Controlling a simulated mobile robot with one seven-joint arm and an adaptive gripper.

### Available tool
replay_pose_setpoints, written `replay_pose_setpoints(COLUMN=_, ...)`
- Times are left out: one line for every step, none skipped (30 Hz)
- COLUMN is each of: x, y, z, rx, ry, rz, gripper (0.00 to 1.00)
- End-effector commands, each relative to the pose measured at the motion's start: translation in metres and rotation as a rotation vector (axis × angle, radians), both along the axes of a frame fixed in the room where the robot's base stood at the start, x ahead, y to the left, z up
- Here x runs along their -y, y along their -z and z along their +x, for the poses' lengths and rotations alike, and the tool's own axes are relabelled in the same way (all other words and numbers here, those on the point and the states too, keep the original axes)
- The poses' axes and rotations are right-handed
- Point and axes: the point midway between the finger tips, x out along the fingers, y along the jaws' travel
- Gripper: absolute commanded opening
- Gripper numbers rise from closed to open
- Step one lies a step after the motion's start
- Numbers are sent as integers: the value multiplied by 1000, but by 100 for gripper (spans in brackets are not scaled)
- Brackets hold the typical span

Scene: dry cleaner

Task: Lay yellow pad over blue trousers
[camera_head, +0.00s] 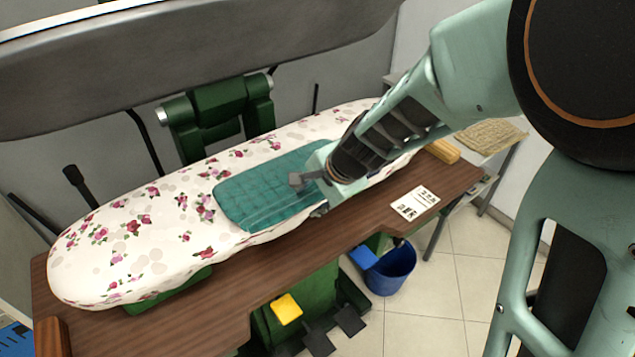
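A teal quilted cloth (262,190) lies flat across the middle of the floral padded press board (130,240). I cannot tell whether it is the trousers; no plainly blue trousers show on the board. A yellowish-tan textured pad (490,136) lies on a side shelf at the right, behind my arm. My gripper (304,182) is low over the right part of the teal cloth, close to or touching it. Its fingers are small and partly hidden by the wrist, so I cannot tell whether they are open or hold anything. The cloth's right end is hidden by my arm.
The grey upper press plate (190,60) hangs raised behind the board. A brown wooden table (225,308) surrounds the board and bears a white printed card (415,202) and a yellow block (443,151). A blue bucket (391,270) and a yellow pedal (286,308) are below.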

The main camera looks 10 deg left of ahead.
Motion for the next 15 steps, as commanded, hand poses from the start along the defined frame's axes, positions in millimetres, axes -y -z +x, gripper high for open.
replay_pose_setpoints(x=0, y=0, z=0, rx=0, ry=0, rz=0, gripper=35)
replay_pose_setpoints(x=0, y=-1, z=0, rx=1, ry=0, rz=1, gripper=35)
replay_pose_setpoints(x=1, y=-2, z=0, rx=1, ry=0, rz=1, gripper=35)
replay_pose_setpoints(x=1, y=-4, z=-1, rx=1, ry=1, rz=0, gripper=35)
replay_pose_setpoints(x=2, y=-6, z=-1, rx=1, ry=1, rz=0, gripper=35)
replay_pose_setpoints(x=3, y=-10, z=-2, rx=1, ry=1, rz=0, gripper=35)
replay_pose_setpoints(x=5, y=-14, z=-3, rx=2, ry=1, rz=1, gripper=35)
replay_pose_setpoints(x=7, y=-19, z=-4, rx=3, ry=1, rz=2, gripper=35)
replay_pose_setpoints(x=9, y=-25, z=-6, rx=3, ry=1, rz=1, gripper=35)
replay_pose_setpoints(x=12, y=-30, z=-8, rx=3, ry=1, rz=1, gripper=35)
replay_pose_setpoints(x=14, y=-36, z=-10, rx=2, ry=2, rz=1, gripper=35)
replay_pose_setpoints(x=18, y=-43, z=-13, rx=2, ry=2, rz=1, gripper=35)
replay_pose_setpoints(x=20, y=-49, z=-15, rx=1, ry=1, rz=1, gripper=35)
replay_pose_setpoints(x=22, y=-54, z=-17, rx=3, ry=2, rz=2, gripper=35)
replay_pose_setpoints(x=26, y=-61, z=-19, rx=2, ry=3, rz=2, gripper=35)
